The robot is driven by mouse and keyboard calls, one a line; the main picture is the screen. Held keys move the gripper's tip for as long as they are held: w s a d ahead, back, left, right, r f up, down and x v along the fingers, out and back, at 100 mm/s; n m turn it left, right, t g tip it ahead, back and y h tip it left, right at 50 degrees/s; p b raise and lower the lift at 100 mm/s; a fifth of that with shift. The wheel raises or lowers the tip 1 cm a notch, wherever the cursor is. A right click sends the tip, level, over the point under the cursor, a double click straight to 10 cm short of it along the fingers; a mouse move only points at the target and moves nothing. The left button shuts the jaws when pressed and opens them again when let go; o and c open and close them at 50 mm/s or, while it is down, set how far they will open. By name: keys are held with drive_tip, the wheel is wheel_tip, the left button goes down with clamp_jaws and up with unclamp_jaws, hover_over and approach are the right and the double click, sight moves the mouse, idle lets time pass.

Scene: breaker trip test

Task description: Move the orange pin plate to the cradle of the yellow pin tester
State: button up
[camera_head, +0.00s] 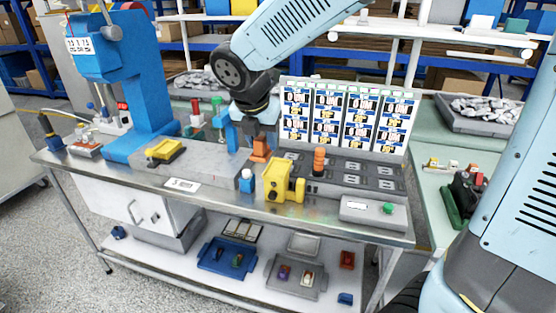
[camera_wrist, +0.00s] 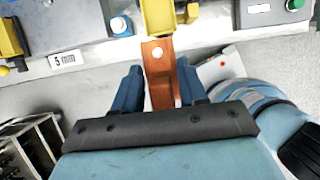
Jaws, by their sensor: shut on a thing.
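The orange pin plate (camera_wrist: 159,72) is held between the two blue fingers of my gripper (camera_wrist: 160,88) in the wrist view. It also shows as a small orange piece (camera_head: 260,149) below my wrist in the head view. The inside of the cradle is hidden.
A blue button box (camera_head: 247,181) stands left of the tester. A grey box with a green button (camera_head: 388,208) is at the right. An orange stacked part (camera_head: 319,161) and a display panel (camera_head: 345,118) stand behind. A blue press (camera_head: 130,95) stands at the left.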

drive_tip(key=w+d+f, duration=0.1)
drive_tip(key=w+f, duration=0.1)
drive_tip(key=w, duration=0.1)
drive_tip(key=w+d+f, duration=0.1)
drive_tip(key=w+f, duration=0.2)
drive_tip(key=w+d+f, duration=0.1)
drive_tip(key=w+f, duration=0.2)
drive_tip(key=shift+w+d, duration=0.1)
drive_tip(key=shift+d, duration=0.3)
drive_tip(key=shift+w+d+f, duration=0.1)
drive_tip(key=shift+w+f, duration=0.05)
drive_tip(key=shift+f, duration=0.8)
drive_tip(key=shift+w+f, duration=0.1)
drive_tip(key=shift+f, duration=0.8)
drive_tip(key=shift+f, duration=0.1)
drive_tip(key=o, duration=1.1)
